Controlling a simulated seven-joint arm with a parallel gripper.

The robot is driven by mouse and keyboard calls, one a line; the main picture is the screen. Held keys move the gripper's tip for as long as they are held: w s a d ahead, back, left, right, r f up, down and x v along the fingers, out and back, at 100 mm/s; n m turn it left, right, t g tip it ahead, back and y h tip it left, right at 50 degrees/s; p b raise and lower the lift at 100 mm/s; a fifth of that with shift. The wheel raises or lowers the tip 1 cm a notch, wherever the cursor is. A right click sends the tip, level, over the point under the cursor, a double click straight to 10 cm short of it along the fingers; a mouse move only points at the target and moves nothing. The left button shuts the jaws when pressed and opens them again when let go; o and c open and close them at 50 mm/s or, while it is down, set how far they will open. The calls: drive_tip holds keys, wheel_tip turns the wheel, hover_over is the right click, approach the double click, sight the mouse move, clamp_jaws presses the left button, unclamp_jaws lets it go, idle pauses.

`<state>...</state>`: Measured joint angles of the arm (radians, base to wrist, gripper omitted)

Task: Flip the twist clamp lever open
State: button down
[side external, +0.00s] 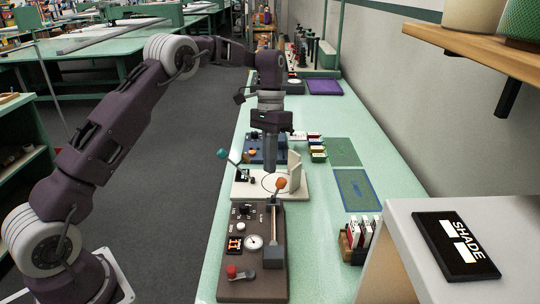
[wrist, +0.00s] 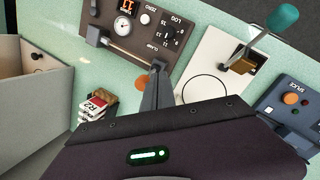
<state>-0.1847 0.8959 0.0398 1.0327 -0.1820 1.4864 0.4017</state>
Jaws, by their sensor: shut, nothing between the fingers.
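In the wrist view the rod (wrist: 125,50) runs beside the printed word CLAMP, from the dark block (wrist: 94,37) towards my fingers. A bit of orange (wrist: 143,83) shows beside the fingers; the rest of the knob is hidden there. My gripper (side external: 268,168) points down, shut and empty, just beyond the knob in the side view; its fingertips (wrist: 158,66) also show in the wrist view. Whether they touch the lever, I cannot tell.
A white plate (side external: 240,188) with a teal-knobbed lever (side external: 222,154) and an upright beige piece (side external: 295,172) lies just behind the panel. A blue SPLICE box (wrist: 290,105) stands beyond. A card holder (side external: 352,245) and grey cabinet (side external: 400,260) are at right.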

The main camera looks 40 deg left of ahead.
drive_tip(key=shift+v, duration=2.75)
drive_tip(key=s+d+r+n+t+y, duration=0.1)
drive_tip(key=s+d+r+t, duration=0.35)
drive_tip(key=s+r, duration=0.9)
drive_tip(key=s+d+f+t, duration=0.1)
drive_tip(key=s+f+t, duration=0.1)
drive_tip(key=s, duration=0.7)
drive_tip(key=s+d+f+t+y, duration=0.1)
drive_tip(key=s+f, duration=0.3)
drive_tip(key=s, duration=0.6)
drive_tip(key=shift+s+d+n+t, duration=0.15)
drive_tip(key=shift+s+n+t, duration=0.1)
drive_tip(key=shift+n+t, duration=0.1)
